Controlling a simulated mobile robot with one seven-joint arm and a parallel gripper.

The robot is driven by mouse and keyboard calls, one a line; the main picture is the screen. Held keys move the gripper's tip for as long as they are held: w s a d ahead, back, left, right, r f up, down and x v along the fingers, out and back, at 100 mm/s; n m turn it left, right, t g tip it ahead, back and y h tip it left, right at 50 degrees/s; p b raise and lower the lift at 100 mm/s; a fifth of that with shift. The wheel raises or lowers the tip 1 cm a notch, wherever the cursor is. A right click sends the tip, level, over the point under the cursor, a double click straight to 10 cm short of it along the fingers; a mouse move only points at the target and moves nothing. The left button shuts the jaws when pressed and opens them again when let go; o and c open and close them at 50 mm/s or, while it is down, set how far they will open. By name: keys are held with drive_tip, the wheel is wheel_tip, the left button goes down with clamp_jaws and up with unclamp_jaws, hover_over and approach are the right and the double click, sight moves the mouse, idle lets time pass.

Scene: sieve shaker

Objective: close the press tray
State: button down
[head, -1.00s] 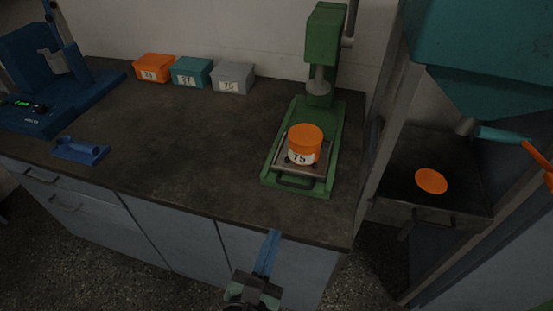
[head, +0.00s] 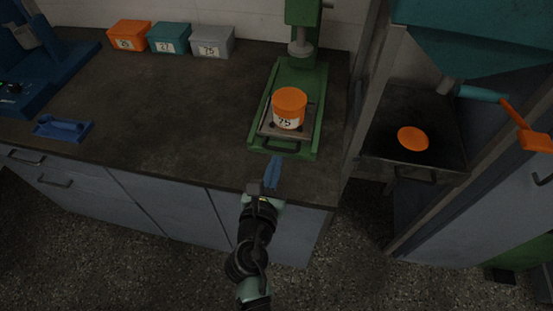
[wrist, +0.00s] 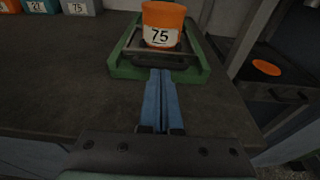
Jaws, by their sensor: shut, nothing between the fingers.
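The press tray (head: 268,130) is a metal plate with a dark front handle (head: 281,145), sitting at the front end of the green press base (head: 315,112), out in front of the press column (head: 303,15). An orange cup labelled 75 (head: 289,108) stands upright on the tray. In the wrist view the tray handle (wrist: 160,62) and cup (wrist: 163,25) are straight ahead. My gripper (head: 275,160) is shut and empty, its blue fingers (wrist: 161,85) pointing at the handle. In the wrist view the fingertips overlap the handle's lower edge; I cannot tell whether they touch.
Orange (head: 129,36), teal (head: 169,38) and grey (head: 212,42) labelled boxes stand at the back of the counter. A blue holder (head: 63,128) lies at the left. A grey post (head: 372,80) rises right of the press. The counter's middle is clear.

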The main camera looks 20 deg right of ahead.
drive_tip(key=shift+x, duration=0.9)
drive_tip(key=shift+w, duration=0.1)
